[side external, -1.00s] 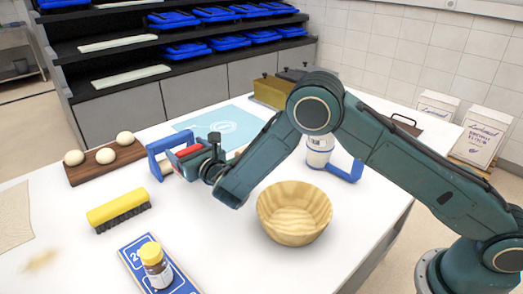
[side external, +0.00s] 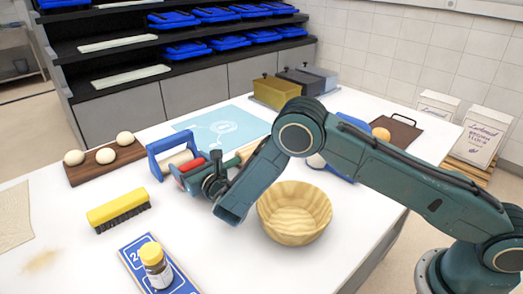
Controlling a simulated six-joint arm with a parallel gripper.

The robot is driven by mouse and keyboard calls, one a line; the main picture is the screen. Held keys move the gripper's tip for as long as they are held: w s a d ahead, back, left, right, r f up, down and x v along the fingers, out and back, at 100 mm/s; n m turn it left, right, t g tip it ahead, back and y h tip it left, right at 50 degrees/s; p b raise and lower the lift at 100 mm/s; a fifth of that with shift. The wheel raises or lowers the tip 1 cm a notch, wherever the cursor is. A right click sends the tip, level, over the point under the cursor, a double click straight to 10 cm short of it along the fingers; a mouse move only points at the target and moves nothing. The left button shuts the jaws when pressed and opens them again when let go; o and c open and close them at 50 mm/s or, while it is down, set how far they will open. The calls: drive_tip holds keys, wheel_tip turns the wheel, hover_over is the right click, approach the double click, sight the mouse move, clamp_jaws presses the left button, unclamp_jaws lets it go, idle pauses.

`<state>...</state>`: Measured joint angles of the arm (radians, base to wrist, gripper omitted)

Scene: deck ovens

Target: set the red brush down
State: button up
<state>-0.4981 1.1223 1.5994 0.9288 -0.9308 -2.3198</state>
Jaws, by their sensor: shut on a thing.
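My gripper (side external: 187,177) is low over the white table, beside the near side of a blue stand. It is shut on the red brush (side external: 193,164), of which only a small red part shows. The jaws and wrist hide the rest of the brush, and I cannot tell whether it touches the table. A second brush, yellow with dark bristles (side external: 118,209), lies on the table to the left.
A blue stand (side external: 156,165) is close behind my gripper. A wooden bowl (side external: 294,212) stands to the right. A bottle (side external: 155,266) stands on a blue number card (side external: 180,283) in front. A light blue mat (side external: 247,130) lies behind.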

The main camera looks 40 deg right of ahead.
drive_tip(key=shift+f, duration=0.15)
drive_tip(key=o, duration=1.1)
drive_tip(key=shift+o, duration=0.2)
drive_tip(key=shift+s, duration=1.25)
drive_tip(key=shift+s+r, duration=0.15)
drive_tip(key=shift+r, duration=1.7)
drive_tip(key=shift+s+r, duration=0.1)
drive_tip(key=shift+r, duration=1.7)
